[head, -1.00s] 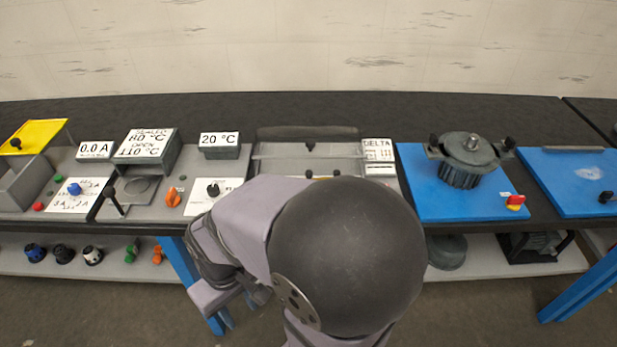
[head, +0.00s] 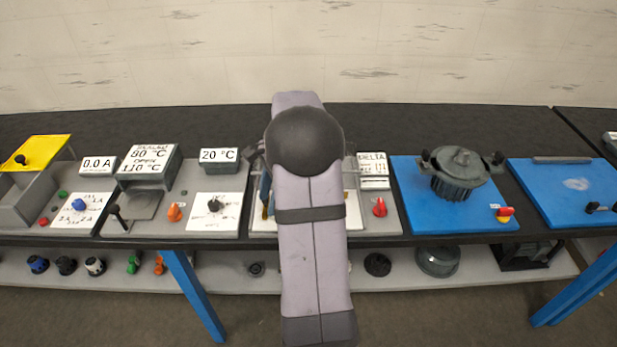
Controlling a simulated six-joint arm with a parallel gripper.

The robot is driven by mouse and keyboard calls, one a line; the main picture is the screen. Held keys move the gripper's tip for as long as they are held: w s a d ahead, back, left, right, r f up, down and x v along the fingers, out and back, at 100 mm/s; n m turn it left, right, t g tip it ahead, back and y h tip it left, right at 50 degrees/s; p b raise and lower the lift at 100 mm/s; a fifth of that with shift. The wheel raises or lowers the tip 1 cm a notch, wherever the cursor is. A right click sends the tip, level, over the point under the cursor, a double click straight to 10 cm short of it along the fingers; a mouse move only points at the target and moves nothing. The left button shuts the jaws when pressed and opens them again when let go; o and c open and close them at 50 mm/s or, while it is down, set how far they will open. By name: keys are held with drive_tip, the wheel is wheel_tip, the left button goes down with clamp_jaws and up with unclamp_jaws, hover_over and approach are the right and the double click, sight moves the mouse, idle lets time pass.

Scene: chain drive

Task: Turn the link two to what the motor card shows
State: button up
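The motor card (head: 372,158) reads DELTA above smaller print I cannot read. It stands at the back, just right of my arm. The middle panel (head: 352,208) lies below and left of the card, with my arm across it. Link two cannot be made out; most of this panel is hidden. My gripper is over the panel, mostly behind my arm. Only a grey part of my wrist (head: 256,160) shows at the arm's left edge, so its fingers and any contact are hidden. A bit of blue and yellow shows below that part.
A red knob (head: 379,207) is right of my arm. Left are a black knob (head: 214,205), an orange knob (head: 174,211) and a 20 °C display (head: 219,157). The bench behind is clear.

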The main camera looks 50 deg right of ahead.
drive_tip(key=s+d+r+m+t+p, duration=0.1)
drive_tip(key=s+d+m+t+p, duration=0.1)
drive_tip(key=d+m, duration=1.05)
drive_tip(key=shift+w+d+f+n+p, duration=0.4)
drive_tip(key=shift+f+n, duration=0.1)
drive_tip(key=shift+f, duration=0.6)
drive_tip(key=shift+w+d+f+n+p, duration=0.4)
drive_tip(key=shift+f+n, duration=0.15)
drive_tip(key=shift+f, duration=0.55)
drive_tip(key=shift+w+d+f+n+p, duration=0.4)
drive_tip(key=shift+f+n, duration=0.1)
drive_tip(key=shift+f, duration=0.6)
clamp_jaws()
